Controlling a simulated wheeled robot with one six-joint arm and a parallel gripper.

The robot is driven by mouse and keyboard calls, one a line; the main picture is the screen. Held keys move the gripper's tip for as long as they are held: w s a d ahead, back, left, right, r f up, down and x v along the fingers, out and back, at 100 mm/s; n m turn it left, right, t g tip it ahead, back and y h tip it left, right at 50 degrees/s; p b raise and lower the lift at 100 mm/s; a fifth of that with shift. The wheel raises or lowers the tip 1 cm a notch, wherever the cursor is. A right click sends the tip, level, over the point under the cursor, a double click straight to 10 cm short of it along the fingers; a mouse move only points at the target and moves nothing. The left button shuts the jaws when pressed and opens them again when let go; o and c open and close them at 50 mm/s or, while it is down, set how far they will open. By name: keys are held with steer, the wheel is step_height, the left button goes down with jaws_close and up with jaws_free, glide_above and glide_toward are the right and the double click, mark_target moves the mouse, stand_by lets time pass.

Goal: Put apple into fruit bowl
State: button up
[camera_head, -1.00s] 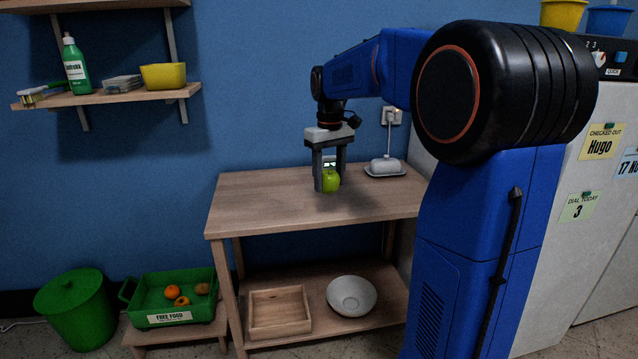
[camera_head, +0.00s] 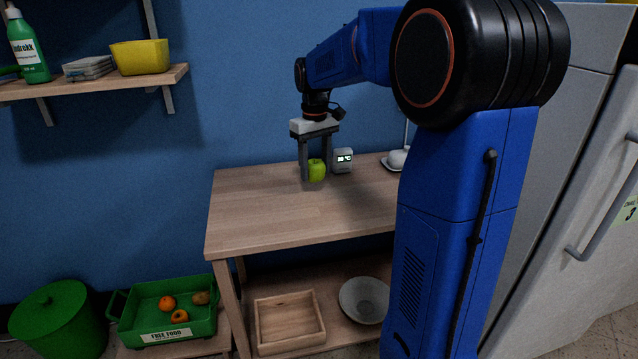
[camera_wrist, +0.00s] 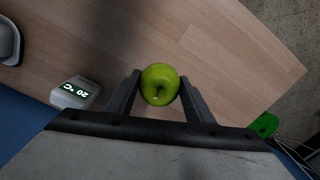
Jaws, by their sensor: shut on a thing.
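The green apple (camera_head: 316,171) is between the fingers of my gripper (camera_head: 317,176), over the back left part of the wooden table. In the wrist view the apple (camera_wrist: 160,84) sits between both fingers of my gripper (camera_wrist: 161,80), stem side showing. My gripper is shut on it. The apple appears held above the tabletop; the exact gap is unclear. I cannot tell whether this is the fruit bowl.
A small digital display (camera_head: 343,160) stands right of my gripper. An empty wooden tray (camera_head: 290,345) is left of the bowl. A green crate (camera_head: 140,318) holds fruit at the lower left. A yellow bowl (camera_head: 140,58) is on the wall shelf. The table's front (camera_head: 270,225) is clear.

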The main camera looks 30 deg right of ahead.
steer(key=shift+f, duration=2.7)
steer(key=shift+f, duration=0.15)
steer(key=o, duration=1.1)
